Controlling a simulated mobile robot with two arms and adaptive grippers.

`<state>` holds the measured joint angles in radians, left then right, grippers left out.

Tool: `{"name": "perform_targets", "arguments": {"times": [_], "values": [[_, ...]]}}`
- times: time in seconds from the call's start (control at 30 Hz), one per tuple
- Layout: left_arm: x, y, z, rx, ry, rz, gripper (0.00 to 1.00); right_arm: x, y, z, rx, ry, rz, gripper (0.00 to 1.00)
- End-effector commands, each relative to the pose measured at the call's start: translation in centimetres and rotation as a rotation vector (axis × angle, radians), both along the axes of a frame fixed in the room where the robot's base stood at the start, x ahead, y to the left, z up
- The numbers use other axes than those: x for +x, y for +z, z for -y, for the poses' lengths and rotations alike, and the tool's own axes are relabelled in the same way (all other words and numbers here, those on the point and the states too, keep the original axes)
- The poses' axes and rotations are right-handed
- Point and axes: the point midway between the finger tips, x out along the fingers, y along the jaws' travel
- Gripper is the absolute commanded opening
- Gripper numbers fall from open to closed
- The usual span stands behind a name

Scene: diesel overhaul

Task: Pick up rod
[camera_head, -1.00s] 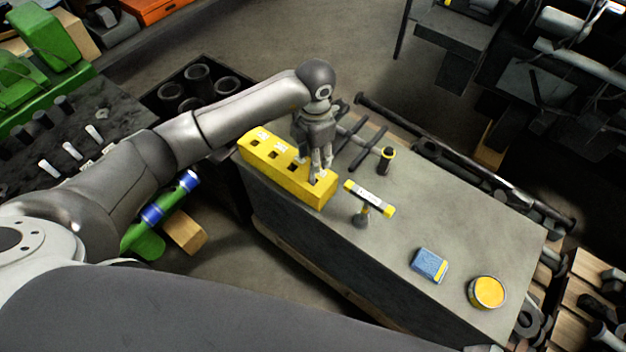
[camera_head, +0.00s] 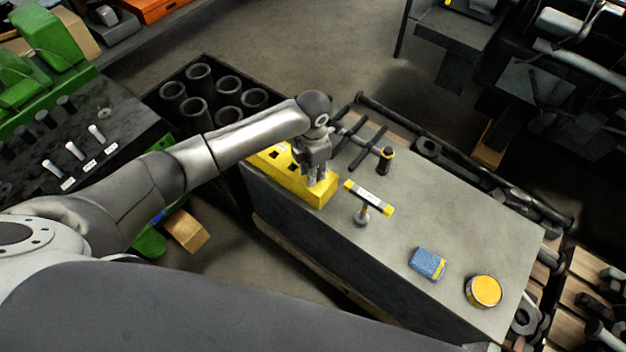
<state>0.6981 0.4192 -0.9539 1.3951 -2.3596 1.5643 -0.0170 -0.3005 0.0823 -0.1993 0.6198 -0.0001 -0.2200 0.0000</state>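My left gripper (camera_head: 316,178) points down over the near right end of a yellow block (camera_head: 318,194) with square holes on the grey bench. Its fingertips are close to the block's top; I cannot tell whether they touch it, and the gap between them is too small to make out. No rod shows clearly in the fingers. Thin dark bars (camera_head: 372,144) lie just right of the gripper. White-topped pins (camera_head: 75,151) stand in a dark panel at the far left. Which thing is the rod is unclear. My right gripper is out of view.
On the bench (camera_head: 400,222) are a T-shaped tool (camera_head: 369,198), a small black-and-yellow piece (camera_head: 386,157), a blue sponge-like block (camera_head: 427,263) and a round yellow tin (camera_head: 484,291). A long dark shaft (camera_head: 470,165) runs along the far edge. A crate of dark cylinders (camera_head: 228,92) stands left.

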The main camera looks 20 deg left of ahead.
Motion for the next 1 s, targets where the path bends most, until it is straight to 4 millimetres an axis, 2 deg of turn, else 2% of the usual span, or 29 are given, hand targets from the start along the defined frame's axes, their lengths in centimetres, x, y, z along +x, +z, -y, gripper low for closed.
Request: {"name": "perform_targets", "arguments": {"times": [0.03, 0.13, 0.57, 0.67, 1.0], "values": [[0.0, 0.0, 0.0, 0.0, 0.0, 0.0, 0.13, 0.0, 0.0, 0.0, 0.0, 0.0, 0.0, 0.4], [0.0, 0.0, 0.0, 0.0, 0.0, 0.0, 0.01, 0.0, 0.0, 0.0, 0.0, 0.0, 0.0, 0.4], [0.1, 0.5, 0.0, -0.001, -0.001, 0.003, 0.0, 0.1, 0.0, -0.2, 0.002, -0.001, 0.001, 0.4], [0.1, 1.8, 0.0, -0.001, -0.001, 0.004, 0.0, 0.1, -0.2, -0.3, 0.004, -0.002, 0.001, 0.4], [0.1, 8.3, 0.0, 0.0, -0.001, 0.005, 0.0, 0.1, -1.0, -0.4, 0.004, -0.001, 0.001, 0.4]]}}
